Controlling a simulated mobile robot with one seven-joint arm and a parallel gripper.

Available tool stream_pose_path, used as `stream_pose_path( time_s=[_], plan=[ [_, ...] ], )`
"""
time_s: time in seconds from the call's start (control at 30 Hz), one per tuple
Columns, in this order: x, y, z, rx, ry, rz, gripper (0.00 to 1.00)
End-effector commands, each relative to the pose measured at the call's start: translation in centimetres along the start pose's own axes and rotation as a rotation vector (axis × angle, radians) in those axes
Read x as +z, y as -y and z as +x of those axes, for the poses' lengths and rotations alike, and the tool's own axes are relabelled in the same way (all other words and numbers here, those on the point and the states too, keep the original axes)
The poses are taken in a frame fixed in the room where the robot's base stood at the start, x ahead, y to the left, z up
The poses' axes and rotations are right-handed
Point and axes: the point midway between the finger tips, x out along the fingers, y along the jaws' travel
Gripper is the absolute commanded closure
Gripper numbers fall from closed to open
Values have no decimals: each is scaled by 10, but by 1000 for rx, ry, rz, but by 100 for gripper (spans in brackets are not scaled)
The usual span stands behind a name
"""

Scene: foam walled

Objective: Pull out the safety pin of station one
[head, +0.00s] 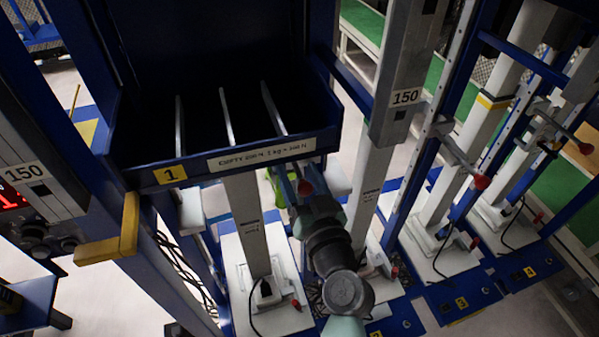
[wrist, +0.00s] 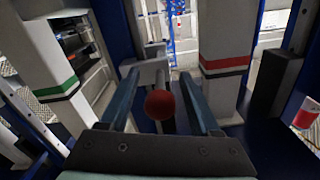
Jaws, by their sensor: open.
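The safety pin of station one shows its red ball knob (head: 305,187) just below the front edge of the blue tray marked 1 (head: 330,142). In the wrist view the red knob (wrist: 160,105) sits between my two fingers, with a grey rod or bracket behind it. My gripper (wrist: 163,88) is open, with one finger on each side of the knob and a gap on both sides. In the head view my gripper (head: 290,185) reaches up under the tray, partly hidden by my own wrist. The pin's shaft is mostly hidden behind the knob.
A yellow handle (head: 115,240) sticks out at the left. Other stations with red-knobbed pins (head: 481,182) stand to the right. In the wrist view, white posts with a green band (wrist: 55,90) and a red band (wrist: 226,62) flank my fingers.

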Motion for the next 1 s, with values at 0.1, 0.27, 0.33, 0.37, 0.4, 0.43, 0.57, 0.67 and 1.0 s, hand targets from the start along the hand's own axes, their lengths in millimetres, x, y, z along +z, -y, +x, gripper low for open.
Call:
stream_pose_path(
  time_s=[0.1,0.27,0.33,0.37,0.4,0.43,0.57,0.67,1.0],
  plan=[
    [0,0,0,0,0,0,47],
    [0,0,0,0,0,0,76],
    [0,0,0,0,0,0,88],
    [0,0,0,0,0,0,94],
    [0,0,0,0,0,0,100],
    [0,0,0,0,0,0,100],
    [0,0,0,0,0,0,100],
    [0,0,-1,0,0,0,100],
    [0,0,-1,0,0,0,100]
  ],
)
